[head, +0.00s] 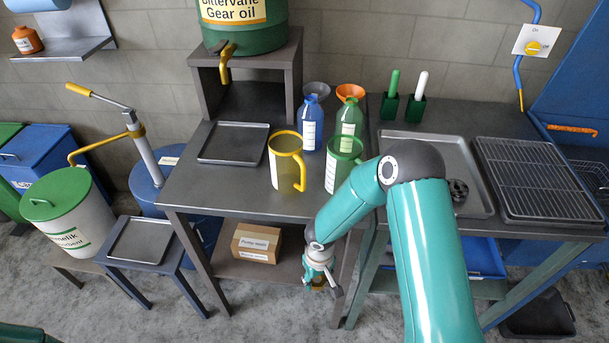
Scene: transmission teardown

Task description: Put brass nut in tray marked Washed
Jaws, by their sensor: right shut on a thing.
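My right gripper (322,284) hangs low in front of the middle table's front right leg, below the tabletop level. It is shut on a small brass-coloured thing, most likely the brass nut (317,288), mostly hidden by the fingers. No tray shows a readable "Washed" mark. An empty dark tray (233,143) lies on the middle table. A wide shallow tray (478,203) with a dark round part in it lies on the right table, partly behind my arm. A small tray (141,241) sits on a low stand at left. My left gripper is not in view.
A yellow jug (286,162), a green jug (343,164) and blue and green bottles stand on the middle table. A wire rack (538,178) lies at right. A cardboard box (256,243) is on the lower shelf. The middle table's front left is clear.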

